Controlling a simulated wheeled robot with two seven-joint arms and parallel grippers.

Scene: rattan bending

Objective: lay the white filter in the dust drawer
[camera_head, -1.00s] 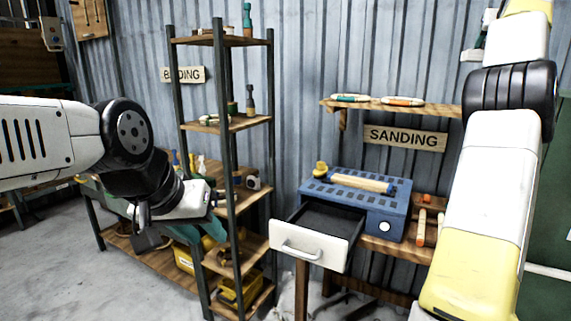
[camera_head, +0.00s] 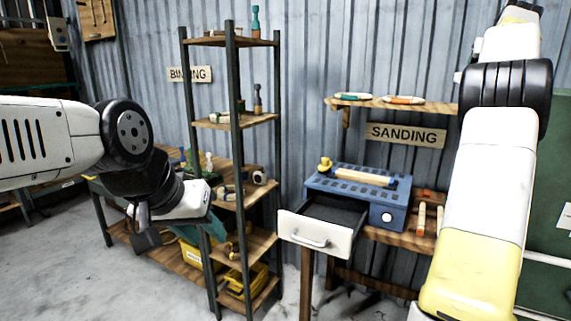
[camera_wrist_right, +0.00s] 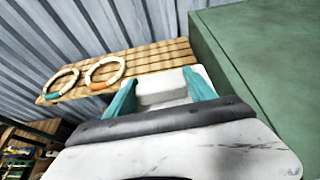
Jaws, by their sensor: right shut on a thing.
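The dust drawer (camera_head: 318,237), with a white front and dark inside, is pulled out of the blue sanding box (camera_head: 393,204). Its visible interior looks empty. In the right wrist view, the teal fingers of my right gripper (camera_wrist_right: 160,92) are shut on the white filter (camera_wrist_right: 160,84), a pale block between them. In the head view the right gripper and filter are out of sight; only my right arm shows, right of the box. My left gripper (camera_head: 208,226) hangs at the left, in front of the shelf rack, away from the drawer; its jaw opening is unclear.
A tall shelf rack (camera_head: 234,120) stands left of the drawer. A wall shelf (camera_head: 438,107) with two rings hangs above the box. A wooden bench (camera_head: 400,237) carries the box, with small sticks at right. A green cabinet (camera_wrist_right: 245,70) is close beside my right gripper.

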